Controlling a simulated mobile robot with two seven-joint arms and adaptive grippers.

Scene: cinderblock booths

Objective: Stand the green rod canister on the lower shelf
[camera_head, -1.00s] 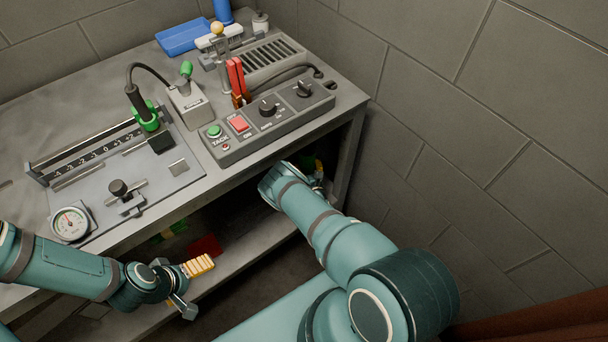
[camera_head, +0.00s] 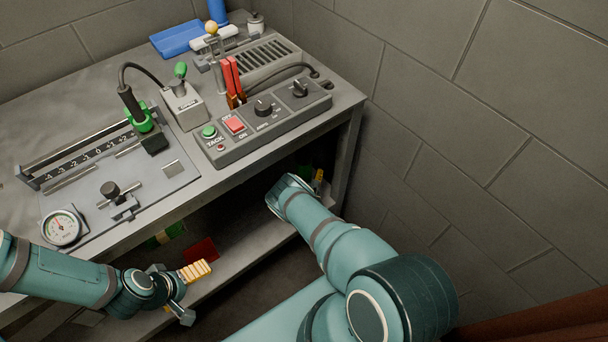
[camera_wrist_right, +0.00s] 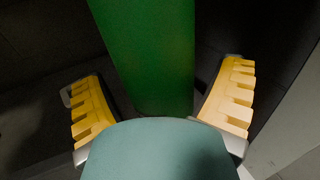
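The green rod canister (camera_wrist_right: 150,55) shows as a broad green column in the right wrist view. It stands between the two yellow fingers of my right gripper (camera_wrist_right: 162,103), with a gap on each side. My right gripper is open around it; the palm hides part of the canister. In the head view this gripper (camera_head: 312,182) reaches under the tabletop at the right end of the lower shelf (camera_head: 250,243), and the canister is mostly hidden there in shadow. I cannot tell whether its base rests on the shelf. My left gripper (camera_head: 190,290) is open and empty in front of the bench.
A red item (camera_head: 202,250) and a green item (camera_head: 170,232) lie in shadow under the tabletop. The bench top holds a control box (camera_head: 262,125), a gauge fixture (camera_head: 120,180) and a blue tray (camera_head: 177,39). A block wall (camera_head: 470,150) closes the right side.

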